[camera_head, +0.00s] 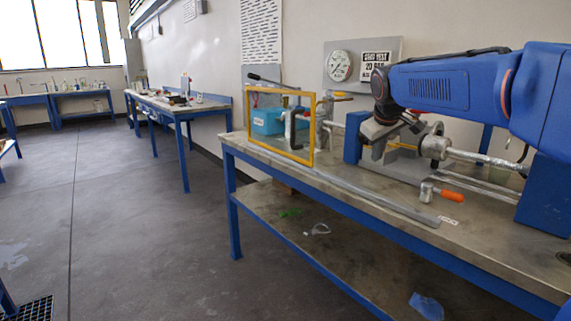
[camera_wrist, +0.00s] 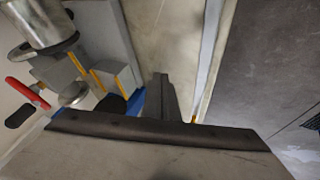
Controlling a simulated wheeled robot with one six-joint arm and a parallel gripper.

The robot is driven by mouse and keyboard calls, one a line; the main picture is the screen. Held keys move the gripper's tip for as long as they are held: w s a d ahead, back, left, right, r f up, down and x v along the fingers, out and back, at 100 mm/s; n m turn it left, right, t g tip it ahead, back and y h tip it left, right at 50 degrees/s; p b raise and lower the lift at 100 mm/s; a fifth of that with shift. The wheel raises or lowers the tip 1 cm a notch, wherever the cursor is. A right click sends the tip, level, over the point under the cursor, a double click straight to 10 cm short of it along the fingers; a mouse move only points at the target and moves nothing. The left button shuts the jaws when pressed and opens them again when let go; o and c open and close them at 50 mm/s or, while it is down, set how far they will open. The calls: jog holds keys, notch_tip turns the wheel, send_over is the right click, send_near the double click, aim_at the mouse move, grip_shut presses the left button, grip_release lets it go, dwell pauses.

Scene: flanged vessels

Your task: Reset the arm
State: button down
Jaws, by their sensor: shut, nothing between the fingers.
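My blue arm (camera_head: 440,88) reaches in from the right over the workbench and bends down at a dark wrist. My gripper (camera_head: 377,153) hangs from it above the bench, in front of the vessel rig. In the wrist view my gripper (camera_wrist: 160,82) shows as a dark crossbar with its fingers together, pointing up the picture. It is shut and empty. A flanged metal vessel (camera_head: 435,145) lies to the right of the gripper in the head view. A metal cylinder with a flange (camera_wrist: 40,25) fills the upper left of the wrist view.
The workbench (camera_head: 340,185) carries a yellow-framed clear panel (camera_head: 281,118), a blue box (camera_head: 266,121) and an orange-handled tool (camera_head: 440,193). A gauge board (camera_head: 362,64) stands behind. A red handle (camera_wrist: 27,92) shows left in the wrist view. The floor (camera_head: 130,220) at left is clear.

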jog(key=s+f+m, duration=0.1)
jog(key=s+f, duration=0.6)
jog(key=s, duration=0.6)
jog(key=s+f+m+g+y, duration=0.1)
jog(key=s+f+m, duration=0.1)
jog(key=s+f, duration=0.6)
jog(key=s+a+f+m+g, duration=0.1)
jog(key=s+f, duration=0.7)
jog(key=s, duration=1.1)
jog(key=shift+m+y, duration=0.3)
jog(key=shift+m, duration=0.3)
